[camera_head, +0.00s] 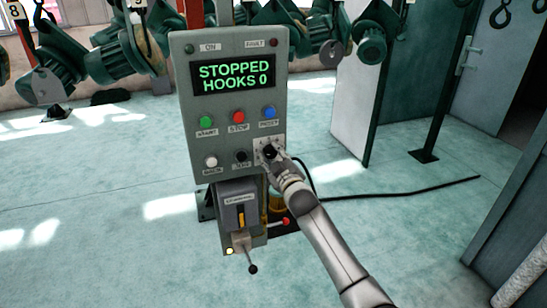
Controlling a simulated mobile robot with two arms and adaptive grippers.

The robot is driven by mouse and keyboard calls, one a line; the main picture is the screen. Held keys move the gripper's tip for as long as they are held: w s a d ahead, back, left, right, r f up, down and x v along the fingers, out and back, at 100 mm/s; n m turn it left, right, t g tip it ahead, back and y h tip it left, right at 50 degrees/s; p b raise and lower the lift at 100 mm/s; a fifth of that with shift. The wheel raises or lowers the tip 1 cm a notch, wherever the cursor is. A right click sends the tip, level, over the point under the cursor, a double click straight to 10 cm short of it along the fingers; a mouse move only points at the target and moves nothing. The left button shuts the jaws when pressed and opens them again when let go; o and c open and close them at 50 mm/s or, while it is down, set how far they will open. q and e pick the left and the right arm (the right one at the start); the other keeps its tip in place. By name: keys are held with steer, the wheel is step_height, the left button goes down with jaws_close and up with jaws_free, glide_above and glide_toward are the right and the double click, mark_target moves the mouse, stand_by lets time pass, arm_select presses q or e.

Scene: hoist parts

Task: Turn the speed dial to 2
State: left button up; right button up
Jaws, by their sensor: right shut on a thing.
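The grey control panel (220,103) stands upright at the centre of the head view. Its display (233,77) reads "STOPPED HOOKS 0" in green. The speed dial (268,150) is a black knob on a pale plate (261,141) at the panel's lower right. My right gripper (273,155) is at this dial and shut on it, its arm coming up from the lower right. The fingers and arm cover part of the dial and its plate, and I cannot read the dial's setting. My left gripper is not in view.
Green (206,121), red (238,117) and blue (269,112) buttons sit just above the dial. A lever (249,256) sticks out below the panel. Several green hoist units (131,50) hang behind. A black cable (390,194) lies on the open floor at right.

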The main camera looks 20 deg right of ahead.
steer(key=o, duration=1)
steer(key=shift+o, duration=0.2)
steer(key=s, duration=1.2)
steer(key=shift+d, duration=0.25)
